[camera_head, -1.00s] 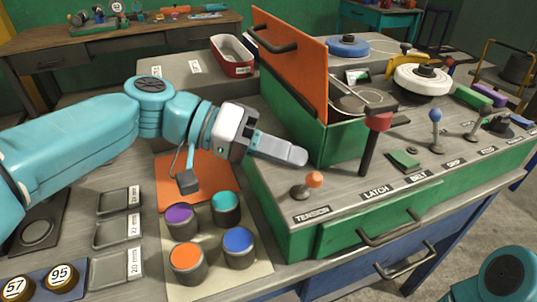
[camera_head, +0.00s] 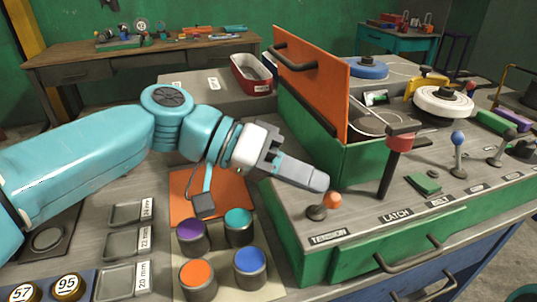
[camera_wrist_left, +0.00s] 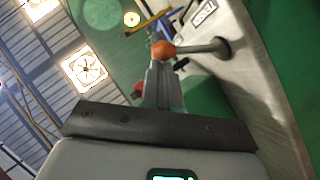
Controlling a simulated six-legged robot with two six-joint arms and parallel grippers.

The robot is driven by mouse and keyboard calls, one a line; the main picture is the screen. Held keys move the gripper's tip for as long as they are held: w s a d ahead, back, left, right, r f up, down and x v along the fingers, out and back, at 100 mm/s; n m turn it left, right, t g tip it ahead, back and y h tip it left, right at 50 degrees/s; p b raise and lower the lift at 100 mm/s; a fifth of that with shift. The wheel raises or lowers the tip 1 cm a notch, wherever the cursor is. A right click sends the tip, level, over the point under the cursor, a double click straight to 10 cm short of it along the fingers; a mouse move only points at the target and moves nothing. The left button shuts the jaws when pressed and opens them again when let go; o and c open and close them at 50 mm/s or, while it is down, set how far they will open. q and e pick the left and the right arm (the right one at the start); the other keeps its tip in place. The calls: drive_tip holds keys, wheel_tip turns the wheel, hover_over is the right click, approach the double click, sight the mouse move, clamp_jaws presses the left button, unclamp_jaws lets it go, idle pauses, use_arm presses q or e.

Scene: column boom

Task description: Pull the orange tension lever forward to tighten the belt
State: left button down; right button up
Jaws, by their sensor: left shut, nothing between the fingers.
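The orange tension lever (camera_head: 334,200) is a short stalk with an orange knob on a dark round base, behind the TENSION label (camera_head: 328,238) on the console top. My left gripper (camera_head: 322,183) is shut and empty, its fingertips just above and left of the knob in the head view. In the left wrist view the orange knob (camera_wrist_left: 163,49) shows at the fingertips, with its metal stalk running right to the base (camera_wrist_left: 222,47). I cannot tell whether fingers and knob touch. The belt cannot be made out. My right gripper is not in view.
The red-topped latch lever (camera_head: 401,140) stands right of the tension lever, and a blue-knobbed lever (camera_head: 458,140) farther right. An upright orange lid (camera_head: 313,85) with a handle rises behind. Several coloured-top pots (camera_head: 198,278) stand left of the console, below my left arm.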

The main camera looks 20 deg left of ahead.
use_arm(q)
drive_tip(key=p+v, duration=0.2)
drive_tip(key=v, duration=1.4)
drive_tip(key=shift+a, duration=0.2)
drive_tip(key=shift+s+d, duration=0.1)
